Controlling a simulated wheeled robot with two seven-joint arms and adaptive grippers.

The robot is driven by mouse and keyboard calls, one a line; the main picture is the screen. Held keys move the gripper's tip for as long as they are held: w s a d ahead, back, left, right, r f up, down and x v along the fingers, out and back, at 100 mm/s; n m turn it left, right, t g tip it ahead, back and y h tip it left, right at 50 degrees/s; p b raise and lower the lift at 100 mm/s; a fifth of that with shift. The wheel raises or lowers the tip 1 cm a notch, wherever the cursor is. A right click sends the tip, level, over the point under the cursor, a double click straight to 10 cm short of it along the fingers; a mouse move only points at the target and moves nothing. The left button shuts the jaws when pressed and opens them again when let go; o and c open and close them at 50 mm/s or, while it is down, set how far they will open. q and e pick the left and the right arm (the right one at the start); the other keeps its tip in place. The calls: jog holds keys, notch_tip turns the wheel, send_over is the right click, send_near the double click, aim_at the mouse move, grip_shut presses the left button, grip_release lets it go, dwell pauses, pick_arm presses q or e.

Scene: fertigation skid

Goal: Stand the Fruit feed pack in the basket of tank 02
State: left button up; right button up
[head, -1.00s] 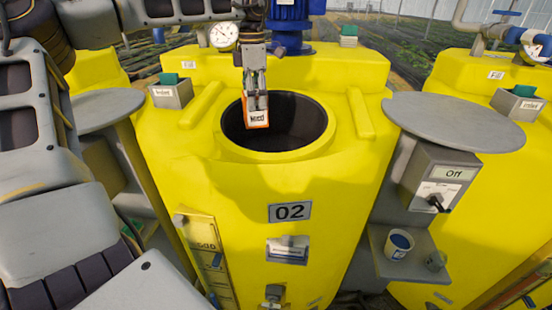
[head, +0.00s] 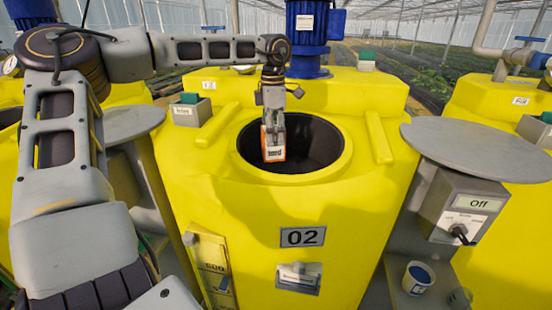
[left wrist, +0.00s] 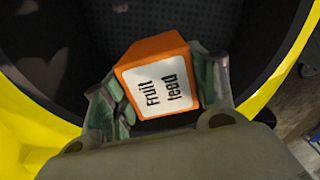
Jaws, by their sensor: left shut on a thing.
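The Fruit feed pack (head: 273,149) is a small orange pack with a white label. My left gripper (head: 273,128) is shut on it and holds it over the open mouth of tank 02 (head: 218,172), at the left part of the opening. In the left wrist view the pack (left wrist: 157,82) sits between the two fingers of the left gripper (left wrist: 165,90), with its label reading "Fruit feed". Behind it is the dark inside of the tank, where a dotted, perforated surface (left wrist: 190,20) shows; this looks like the basket. My right gripper is not in view.
A blue motor (head: 306,40) stands behind the opening. A grey round shelf (head: 475,149) and a control box reading "Off" (head: 462,212) are on the right. A blue-and-white cup (head: 418,279) stands on a lower shelf. More yellow tanks flank tank 02.

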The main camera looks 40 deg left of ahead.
aim_at(273, 154)
pick_arm(q)
notch_tip(273, 154, down, 2)
jog(key=shift+f, duration=0.3)
notch_tip(273, 154, down, 4)
jog(key=shift+r, duration=0.15)
jog(key=shift+f, duration=0.4)
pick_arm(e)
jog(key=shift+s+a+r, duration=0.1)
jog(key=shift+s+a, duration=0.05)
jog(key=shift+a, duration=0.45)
